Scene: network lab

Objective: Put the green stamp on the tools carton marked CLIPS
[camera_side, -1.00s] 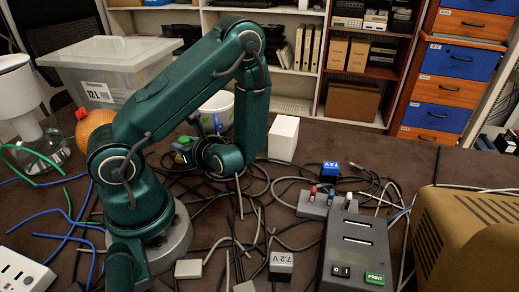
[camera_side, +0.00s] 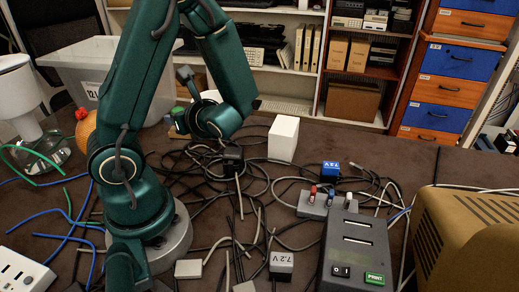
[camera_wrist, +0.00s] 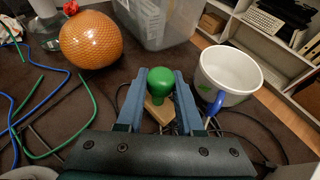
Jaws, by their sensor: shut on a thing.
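The green stamp has a round green knob (camera_wrist: 160,80) and a tan wooden base (camera_wrist: 159,110). In the wrist view the knob sits between the two blue fingers of my gripper (camera_wrist: 160,92), which is shut on it. In the side view the green of the stamp (camera_side: 177,111) shows small at the left of my wrist; my arm hides much of the gripper. I cannot read the word CLIPS on anything in either view, so I cannot tell which carton is meant.
A white mug (camera_wrist: 225,78) with a blue handle stands right of my gripper. An orange ball-shaped thing (camera_wrist: 90,40) and a clear bin (camera_side: 85,70) are at the left. A white block (camera_side: 283,138) stands mid-table. Loose cables cover much of the table.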

